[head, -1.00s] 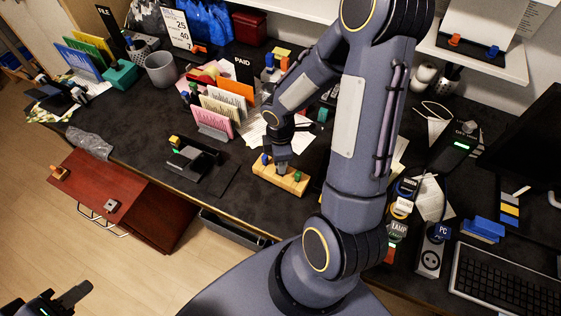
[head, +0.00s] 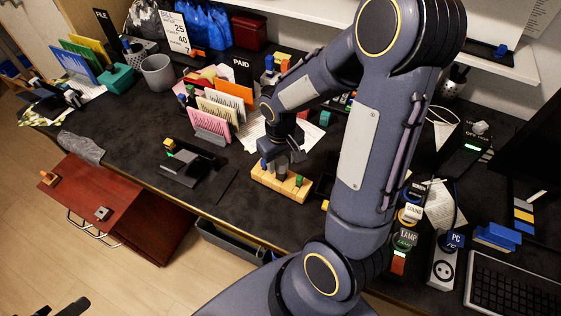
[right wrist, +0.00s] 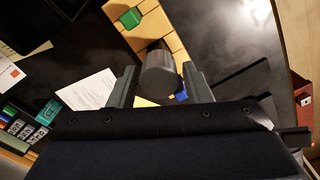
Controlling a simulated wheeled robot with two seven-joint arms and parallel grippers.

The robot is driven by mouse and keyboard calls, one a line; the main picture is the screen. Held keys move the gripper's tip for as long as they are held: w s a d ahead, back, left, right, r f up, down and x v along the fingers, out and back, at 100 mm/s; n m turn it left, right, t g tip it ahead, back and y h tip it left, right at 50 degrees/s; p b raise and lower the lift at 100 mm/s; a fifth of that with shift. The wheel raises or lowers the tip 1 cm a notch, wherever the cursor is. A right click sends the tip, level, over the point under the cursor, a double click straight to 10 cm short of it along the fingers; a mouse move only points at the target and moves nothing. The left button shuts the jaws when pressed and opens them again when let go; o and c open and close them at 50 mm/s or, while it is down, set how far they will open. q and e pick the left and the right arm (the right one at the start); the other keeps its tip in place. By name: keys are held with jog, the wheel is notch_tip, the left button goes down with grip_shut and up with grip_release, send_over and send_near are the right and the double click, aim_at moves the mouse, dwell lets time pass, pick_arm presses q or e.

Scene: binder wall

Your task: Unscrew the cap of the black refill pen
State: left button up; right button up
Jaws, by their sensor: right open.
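A wooden block (head: 268,181) lies on the dark desk and holds several small pieces with coloured tops. A dark grey cylinder, which looks like the black pen's cap (right wrist: 158,76), shows end-on in the right wrist view. My right gripper (head: 282,160) is above the block. In the right wrist view its open fingers (right wrist: 160,86) stand on either side of the cap, with a visible gap at each side. A green top (right wrist: 131,18) and a blue top (right wrist: 181,96) show nearby on the block. The pen's body is hidden. My left gripper (head: 72,308) barely shows at the bottom left edge.
A file sorter (head: 212,122) with coloured cards stands behind left of the block. A black tape-dispenser-like object (head: 187,166) is to its left. Papers (right wrist: 90,90) lie close by. Sockets and a keyboard (head: 515,290) are at the right.

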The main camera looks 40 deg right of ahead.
jog(key=c, duration=0.8)
jog(key=n, duration=0.4)
jog(key=shift+p, duration=0.3)
jog(key=shift+c, duration=0.2)
jog(key=shift+n, duration=0.3)
jog(key=n, duration=0.2)
jog(key=shift+r+n+p, duration=0.1)
jog(key=shift+n+p, duration=0.2)
jog(key=shift+p, duration=0.1)
jog(key=shift+a+n, duration=0.1)
jog(key=shift+n, duration=0.5)
jog(key=n+p, duration=0.1)
jog(key=n, duration=0.2)
jog(key=shift+s, duration=0.1)
jog(key=shift+n, duration=0.5)
